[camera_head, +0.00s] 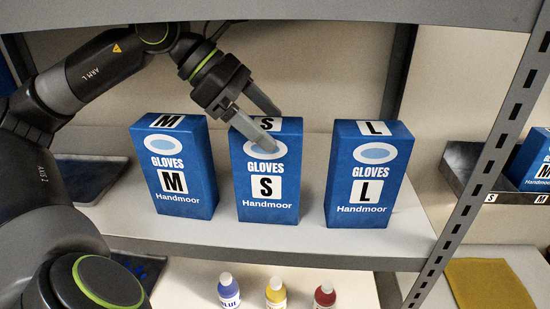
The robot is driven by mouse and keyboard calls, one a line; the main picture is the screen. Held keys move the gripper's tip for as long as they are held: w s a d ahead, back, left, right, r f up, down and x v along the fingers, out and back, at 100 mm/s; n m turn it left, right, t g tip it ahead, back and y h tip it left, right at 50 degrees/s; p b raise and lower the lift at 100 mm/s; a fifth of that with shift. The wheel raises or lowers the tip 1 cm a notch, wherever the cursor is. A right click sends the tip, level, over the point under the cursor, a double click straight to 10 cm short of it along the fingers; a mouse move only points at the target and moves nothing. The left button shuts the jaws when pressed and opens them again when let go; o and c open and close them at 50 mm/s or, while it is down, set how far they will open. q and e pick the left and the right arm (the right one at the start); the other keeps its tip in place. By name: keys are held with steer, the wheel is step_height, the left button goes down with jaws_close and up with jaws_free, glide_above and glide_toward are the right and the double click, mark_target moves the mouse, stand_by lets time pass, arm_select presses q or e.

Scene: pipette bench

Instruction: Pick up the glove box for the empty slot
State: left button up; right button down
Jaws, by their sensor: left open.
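Three blue glove boxes stand upright in a row on the shelf: the M box (173,192) at left, the S box (266,196) in the middle and the L box (367,192) at right. My left gripper (271,126) is open at the upper part of the S box, with one finger across its front and the other by its top. I cannot tell whether it touches. At the right edge, a dark tray (462,172) has S and M labels on its front. A blue M box (537,158) stands in it, partly cut off. The place behind the S label looks empty.
The grey shelf (290,243) has a slotted upright (490,150) at its right and a grey board above. A yellow cloth (488,284) lies at lower right. Gaps separate the boxes.

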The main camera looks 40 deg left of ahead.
arm_select(q)
steer(key=shift+p+x, duration=0.55)
steer(key=shift+x, duration=0.9)
steer(key=shift+s, duration=0.1)
steer(key=c, duration=1.4)
steer(key=shift+c, duration=0.9)
steer(key=shift+a+r, duration=0.1)
